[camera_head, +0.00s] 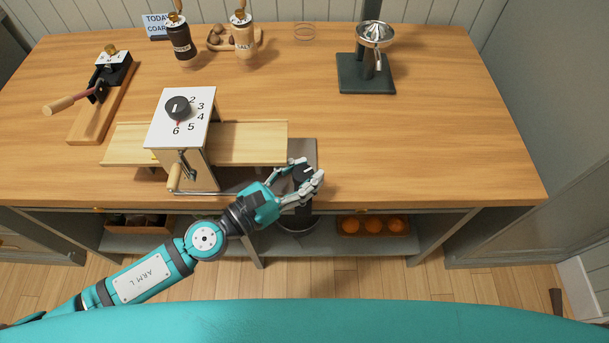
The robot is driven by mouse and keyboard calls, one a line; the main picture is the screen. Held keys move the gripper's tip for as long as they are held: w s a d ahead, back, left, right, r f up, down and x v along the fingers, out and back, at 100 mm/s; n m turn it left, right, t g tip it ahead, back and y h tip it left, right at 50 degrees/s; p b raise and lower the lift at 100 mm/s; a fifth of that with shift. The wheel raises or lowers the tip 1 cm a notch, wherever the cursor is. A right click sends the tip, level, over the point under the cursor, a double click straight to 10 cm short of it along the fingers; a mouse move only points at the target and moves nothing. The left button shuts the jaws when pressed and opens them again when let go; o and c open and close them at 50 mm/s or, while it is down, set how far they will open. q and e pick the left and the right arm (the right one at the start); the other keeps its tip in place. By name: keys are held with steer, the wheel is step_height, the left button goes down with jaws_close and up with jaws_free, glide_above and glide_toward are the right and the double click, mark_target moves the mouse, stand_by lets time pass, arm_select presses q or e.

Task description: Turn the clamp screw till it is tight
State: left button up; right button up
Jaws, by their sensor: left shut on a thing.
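My left gripper (304,185) is at the front edge of the wooden counter, right of the white-faced box. Its fingers are shut around a dark, upright, knob-like piece (301,172). The fingers partly cover this piece, and I cannot tell for sure whether it is the clamp screw. A dark grey plate (305,149) lies on the counter just behind it. The white box (159,128) has a black dial numbered up to 6 and a crank with a wooden handle (174,178) at its front. My right gripper is not in view.
A wooden board with a lever device (97,105) is at left. The counter's right side is clear.

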arm_select(q)
steer(key=shift+f+m+g+h+b, duration=0.25)
steer(key=shift+m+g+h+b, duration=0.25)
steer(key=shift+g+b, duration=0.2)
steer(key=shift+r+g, duration=0.1)
steer(key=shift+g, duration=0.2)
stand_by(0.5)
steer(key=o, duration=1.3)
steer(key=shift+s+a+r, duration=0.1)
steer(key=shift+a, duration=0.05)
steer(key=shift+c, duration=0.2)
steer(key=v, duration=1.2)
